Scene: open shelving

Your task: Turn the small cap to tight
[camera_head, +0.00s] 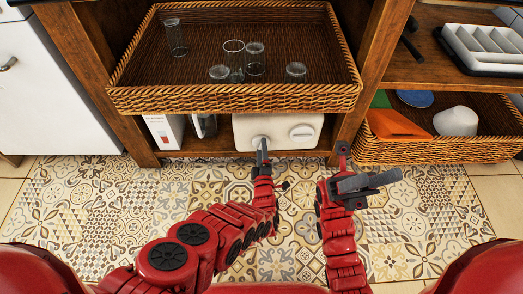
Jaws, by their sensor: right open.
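A white appliance (276,123) stands on the low shelf under the wicker tray. Its front has a small round cap (256,139) at left and a larger dial (301,132) at right. My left gripper (263,146) is at the small cap, its tip overlapping the cap and covering part of it. I see its fingers nearly edge-on, so whether they are shut on the cap is unclear. The cap's marking cannot be read. My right gripper (370,180) is open and empty, above the floor to the right and in front of the appliance.
A wicker tray (235,100) with several glasses sits above the appliance. A white and red box (163,131) and a glass vessel (204,126) stand left of it. A wooden post (372,75) and a wicker basket (440,151) are at right. The tiled floor is clear.

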